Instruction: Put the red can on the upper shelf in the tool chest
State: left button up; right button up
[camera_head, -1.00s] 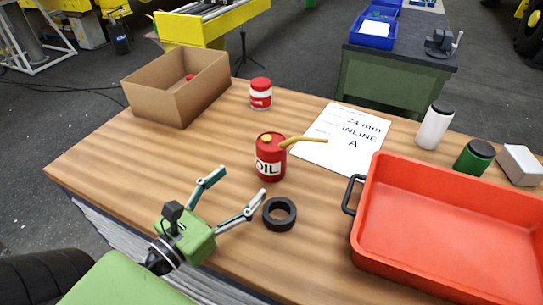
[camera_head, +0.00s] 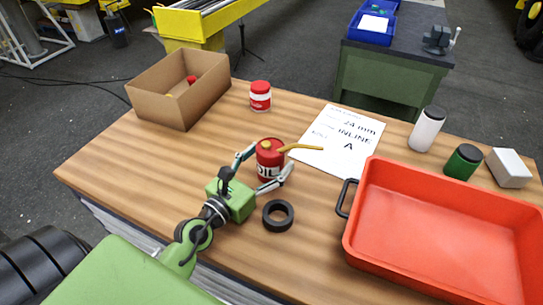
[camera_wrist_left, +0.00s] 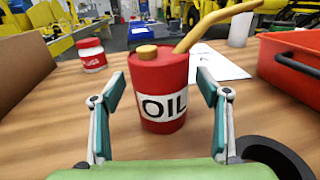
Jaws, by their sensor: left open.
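The red can (camera_head: 270,158), marked OIL with a yellow cap and a long yellow spout, stands upright on the wooden table. It also shows large and central in the left wrist view (camera_wrist_left: 158,80). My left gripper (camera_head: 264,168) is open, with one finger on either side of the can. In the left wrist view its fingers (camera_wrist_left: 160,88) stand left and right of the can, with gaps visible between them and it. My right gripper is not in view. I cannot make out a tool chest with shelves.
A black ring (camera_head: 278,215) lies close beside the left gripper. A red tray (camera_head: 347,250) fills the table's right side. A cardboard box (camera_head: 160,108), a red-and-white jar (camera_head: 260,96), a paper sheet (camera_head: 340,140), a white bottle (camera_head: 427,130) and a green can (camera_head: 463,162) stand farther back.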

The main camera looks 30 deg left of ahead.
aim_at(271, 148)
pick_arm(q)
jog(key=shift+w+d, duration=0.1)
jog(key=shift+w, duration=0.55)
jog(key=shift+s, duration=0.15)
jog(key=c, duration=1.5)
jog(key=shift+r, duration=0.1)
jog(key=shift+r+p, duration=0.5)
jog(key=shift+p, duration=0.15)
notch_tip(271, 148, up, 3)
jog(key=p, duration=0.3)
jog(key=shift+s+d+r+p, duration=0.1)
jog(key=shift+p, duration=0.2)
jog(key=s+d+r+p, duration=0.1)
jog(key=s+d+r, duration=0.1)
jog(key=s+r, duration=0.1)
jog(key=s+d+r+p, duration=0.2)
jog(key=s, duration=0.3)
jog(key=s+d+r+p, duration=0.2)
jog(key=s+r, duration=0.1)
jog(key=s, duration=0.1)
jog(key=shift+d+r, duration=0.3)
jog(key=shift+d, duration=0.05)
